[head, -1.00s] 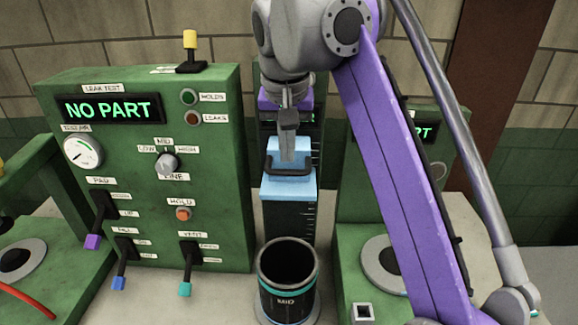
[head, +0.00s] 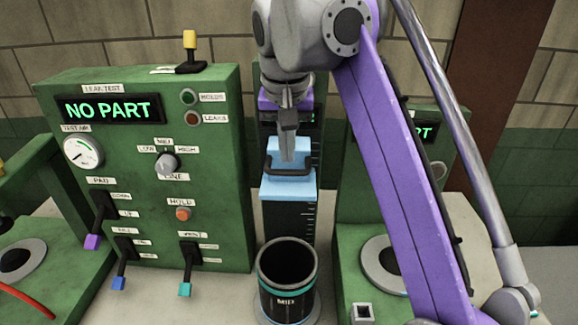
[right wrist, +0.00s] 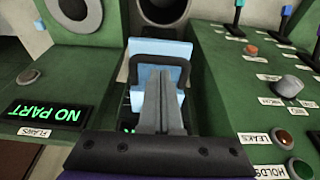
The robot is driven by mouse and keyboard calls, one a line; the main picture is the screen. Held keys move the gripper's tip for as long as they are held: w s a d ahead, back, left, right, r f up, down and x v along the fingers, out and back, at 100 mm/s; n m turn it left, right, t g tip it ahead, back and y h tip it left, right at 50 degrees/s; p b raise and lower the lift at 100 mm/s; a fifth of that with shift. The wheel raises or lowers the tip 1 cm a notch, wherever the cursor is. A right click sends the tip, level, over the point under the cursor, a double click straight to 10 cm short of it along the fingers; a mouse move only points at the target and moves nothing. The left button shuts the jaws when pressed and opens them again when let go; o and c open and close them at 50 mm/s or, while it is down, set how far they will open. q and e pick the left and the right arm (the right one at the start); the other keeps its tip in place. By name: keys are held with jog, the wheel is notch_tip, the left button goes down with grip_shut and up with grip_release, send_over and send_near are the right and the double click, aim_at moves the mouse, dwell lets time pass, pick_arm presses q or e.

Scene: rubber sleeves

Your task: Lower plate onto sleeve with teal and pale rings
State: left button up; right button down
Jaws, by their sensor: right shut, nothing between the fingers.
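The sleeve (head: 287,285) is a black open-topped cylinder with a teal ring and a pale ring, marked MID. It stands upright on a round base in front of the green test stand. The light-blue plate (head: 288,187) with a dark handle is up on the column behind and above the sleeve, clear of its rim. My right gripper (head: 288,155) is shut, its fingertips at the plate's handle, with nothing between them. In the right wrist view the gripper (right wrist: 160,100) lies over the blue plate (right wrist: 172,48), and part of the sleeve (right wrist: 165,10) shows beyond. My left gripper is out of view.
A green panel (head: 220,150) at the left reads NO PART and carries a gauge (head: 83,151), a knob (head: 166,163) and coloured levers (head: 187,265). Another green station (head: 345,230) stands at the right, behind my right arm. A scaled column (head: 300,222) rises behind the sleeve.

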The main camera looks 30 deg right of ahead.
aim_at(288, 196)
jog(key=shift+f, duration=0.1)
dwell(0.3)
jog(key=shift+f+b, duration=0.3)
jog(key=shift+f, duration=0.25)
jog(key=shift+s+f+b, duration=0.1)
jog(key=shift+f+b, duration=0.3)
jog(key=shift+f, duration=0.3)
jog(key=shift+s+a+b+x, duration=0.15)
jog(key=shift+b+x, duration=0.3)
jog(key=shift+x, duration=0.45)
jog(key=shift+s+a+b+x, duration=0.15)
jog(key=shift+b+x, duration=0.3)
jog(key=shift+x, duration=0.45)
jog(key=shift+s+b+x, duration=0.25)
jog(key=shift+b+x, duration=0.2)
jog(key=shift+x, duration=0.4)
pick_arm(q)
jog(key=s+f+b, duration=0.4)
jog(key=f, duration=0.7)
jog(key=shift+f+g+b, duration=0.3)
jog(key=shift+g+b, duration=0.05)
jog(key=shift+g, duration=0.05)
pick_arm(e)
jog(key=s+a+x, duration=0.1)
jog(key=x, duration=0.7)
jog(key=shift+s+f, duration=0.3)
jog(key=shift+f, duration=0.25)
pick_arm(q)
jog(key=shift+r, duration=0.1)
